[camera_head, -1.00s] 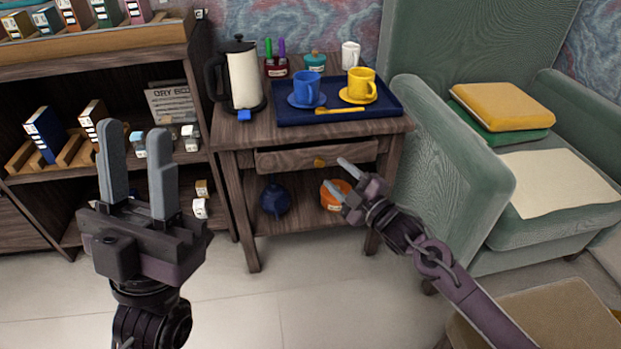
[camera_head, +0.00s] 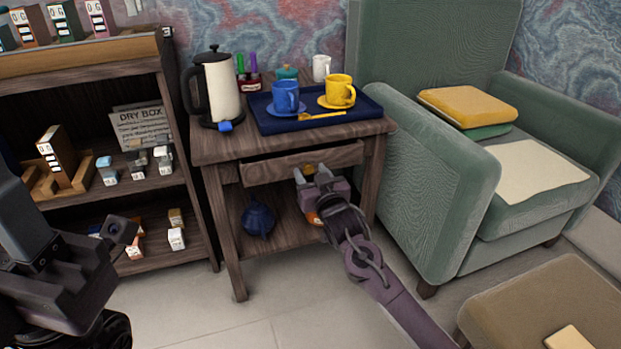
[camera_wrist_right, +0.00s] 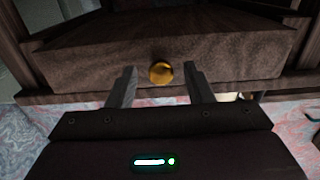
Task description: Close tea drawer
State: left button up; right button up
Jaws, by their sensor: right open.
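The tea drawer (camera_head: 292,165) is a brown wooden drawer under the top of the small side table (camera_head: 205,153). It looks slightly pulled out, with a dark gap above its front. Its yellow knob (camera_head: 309,169) is in the middle of the front. My right gripper (camera_head: 310,172) is at the knob. In the right wrist view the drawer front (camera_wrist_right: 225,62) fills the upper part, and the brass knob (camera_wrist_right: 160,72) sits between the open fingers. I see no contact between fingers and knob. My left gripper (camera_head: 65,225) is at the left edge, its fingers largely out of frame.
A blue tray (camera_head: 365,118) with a blue cup and a yellow cup stands on the table, beside a white-and-black kettle (camera_head: 222,88). A blue teapot (camera_head: 259,218) is on the lower shelf. A bookcase stands left, a green armchair (camera_head: 440,165) right.

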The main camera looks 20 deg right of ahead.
aim_at(305, 164)
jog(key=shift+w, duration=0.25)
jog(key=shift+a, duration=0.1)
grip_shut()
jog(key=shift+w, duration=0.1)
jog(key=w, duration=0.3)
jog(key=shift+w+r, duration=0.1)
jog(key=shift+w, duration=0.3)
jog(key=shift+r, duration=0.1)
jog(key=shift+c, duration=2)
grip_release()
jog(key=o, duration=0.4)
jog(key=shift+w, duration=0.15)
